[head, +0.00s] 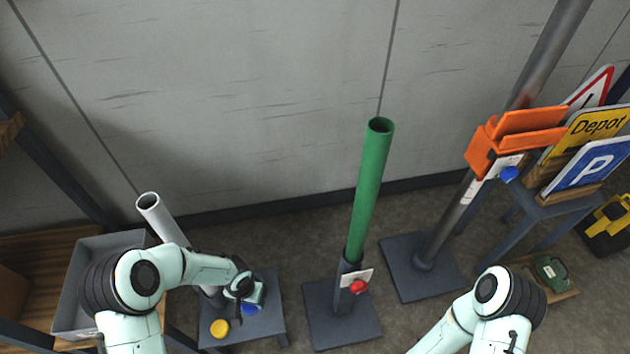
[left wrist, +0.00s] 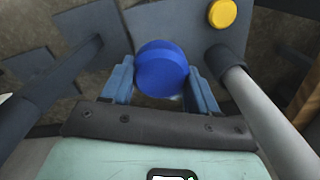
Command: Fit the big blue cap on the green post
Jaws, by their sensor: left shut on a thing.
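The big blue cap (left wrist: 160,70) is between the two fingers of my left gripper (left wrist: 160,88) in the left wrist view, and the gripper is shut on it. In the head view, my left gripper (head: 250,300) is over the small grey table, with part of the blue cap (head: 249,309) showing below it. I cannot tell whether the cap touches the table. The green post (head: 369,190) stands upright to the right, its round top end open and uncovered. My right arm shows at the lower right, but its gripper is out of view.
A yellow cap (head: 219,328) lies on the small grey table (head: 262,328). A white post (head: 160,217) stands behind my left arm. A red knob (head: 357,286) is at the green post's base holder. An orange bracket (head: 482,152) is on the grey pole (head: 450,215) at right.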

